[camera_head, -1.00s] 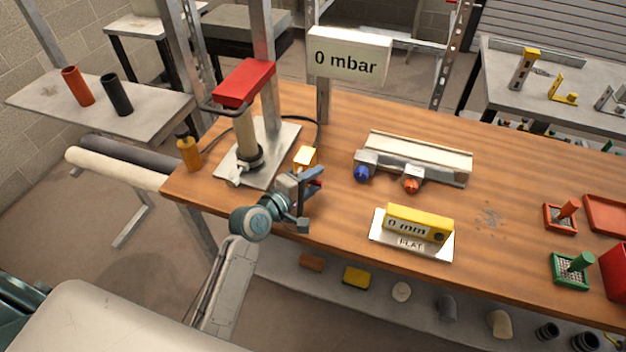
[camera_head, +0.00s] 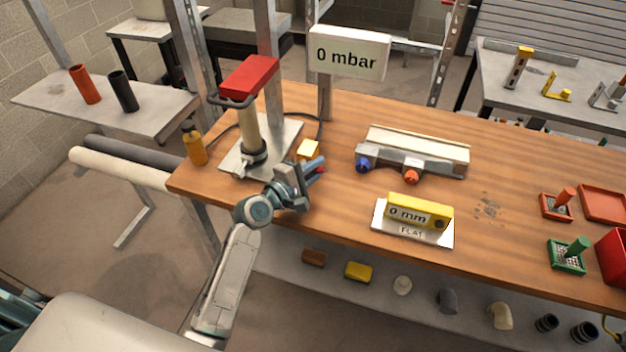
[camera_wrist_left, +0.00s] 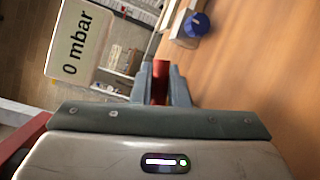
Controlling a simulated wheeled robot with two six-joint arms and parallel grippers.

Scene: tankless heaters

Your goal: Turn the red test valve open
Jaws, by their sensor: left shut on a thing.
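In the head view the fingers hide most of the valve. A white display sign (camera_head: 348,52) reads 0 mbar; it also shows in the left wrist view (camera_wrist_left: 80,40). My right gripper is not in view.
A pump with a red top (camera_head: 249,77) stands behind the gripper on a metal plate. A grey manifold with a blue knob (camera_head: 363,165) and an orange knob (camera_head: 412,176) lies to the right. A yellow level (camera_head: 420,211) reads 0 mm. Bare wood lies between.

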